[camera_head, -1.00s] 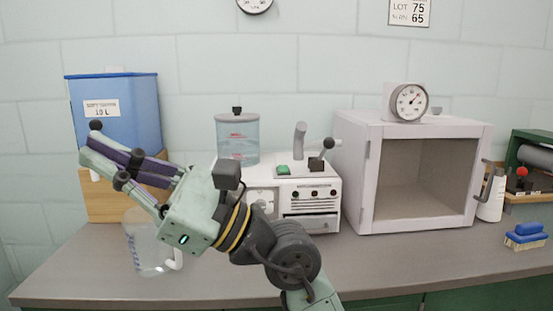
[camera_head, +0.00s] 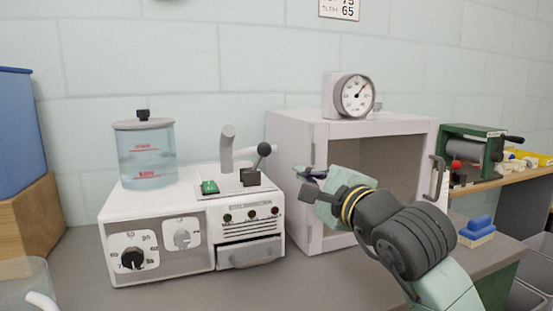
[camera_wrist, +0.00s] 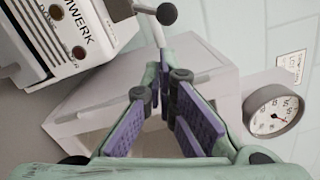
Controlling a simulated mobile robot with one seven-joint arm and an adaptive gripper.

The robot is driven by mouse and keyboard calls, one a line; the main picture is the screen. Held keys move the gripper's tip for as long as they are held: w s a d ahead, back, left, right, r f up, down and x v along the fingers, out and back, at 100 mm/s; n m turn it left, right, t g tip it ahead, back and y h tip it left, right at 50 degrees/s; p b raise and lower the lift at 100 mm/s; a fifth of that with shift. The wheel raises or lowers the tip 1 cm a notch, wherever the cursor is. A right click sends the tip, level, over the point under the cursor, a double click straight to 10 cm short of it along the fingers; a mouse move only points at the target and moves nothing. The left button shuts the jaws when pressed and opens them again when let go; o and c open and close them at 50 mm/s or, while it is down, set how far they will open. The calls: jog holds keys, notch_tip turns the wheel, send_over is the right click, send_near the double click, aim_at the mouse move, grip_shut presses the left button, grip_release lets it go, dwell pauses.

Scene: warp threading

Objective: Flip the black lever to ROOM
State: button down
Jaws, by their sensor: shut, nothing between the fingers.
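The black lever (camera_head: 264,150), a ball knob on a thin grey stem, stands on the top right of the white machine (camera_head: 152,200), leaning up and to the right. In the wrist view its black ball knob (camera_wrist: 167,13) shows at the top centre, with the stem running left. My gripper (camera_head: 309,173) is to the right of the lever, in front of the white cabinet, and apart from it. In the wrist view its purple-padded fingers (camera_wrist: 160,68) converge, shut and empty, below the knob. I cannot read any ROOM label.
A green switch (camera_head: 209,187) and a grey spout (camera_head: 227,145) are left of the lever. A clear water tank (camera_head: 146,155) stands on the machine's left. The open white cabinet (camera_head: 290,155) with a dial gauge (camera_head: 356,95) is close behind my gripper.

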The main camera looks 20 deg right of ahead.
aim_at(257, 163)
jog(key=shift+d, duration=0.2)
jog(key=w+p, duration=0.3)
jog(key=w, duration=0.7)
jog(key=shift+a+r, duration=0.15)
jog(key=shift+a, duration=0.3)
